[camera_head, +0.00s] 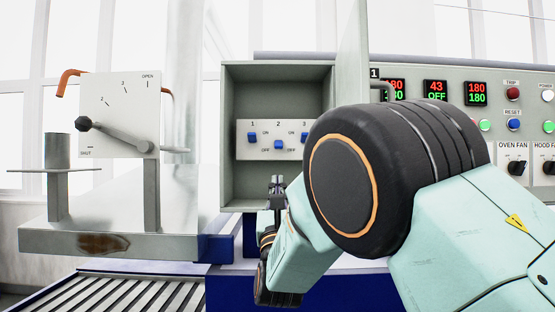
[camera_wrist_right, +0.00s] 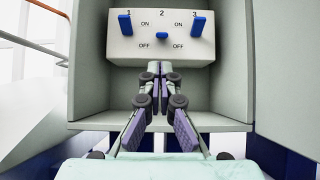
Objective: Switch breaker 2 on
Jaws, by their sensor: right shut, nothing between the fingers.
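A white breaker panel (camera_head: 285,153) with blue levers is mounted inside an open grey box. Breaker 2 (camera_head: 278,145) sits low, near its OFF mark; it also shows in the right wrist view (camera_wrist_right: 162,41). Breaker 1 (camera_wrist_right: 125,25) and breaker 3 (camera_wrist_right: 198,27) sit high, by ON. My right gripper (camera_wrist_right: 154,68) is shut and empty, its fingertips just below breaker 2 in the wrist view and apart from its lever. In the head view the right gripper (camera_head: 276,184) is small, in front of the box's lower part. My left gripper is not in view.
The grey box (camera_head: 228,130) has side walls, a floor and an open door (camera_head: 352,60) at its right. A control panel (camera_head: 450,77) with displays and buttons stands right. A lever stand (camera_head: 120,95) stands left. My right arm hides part of the box.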

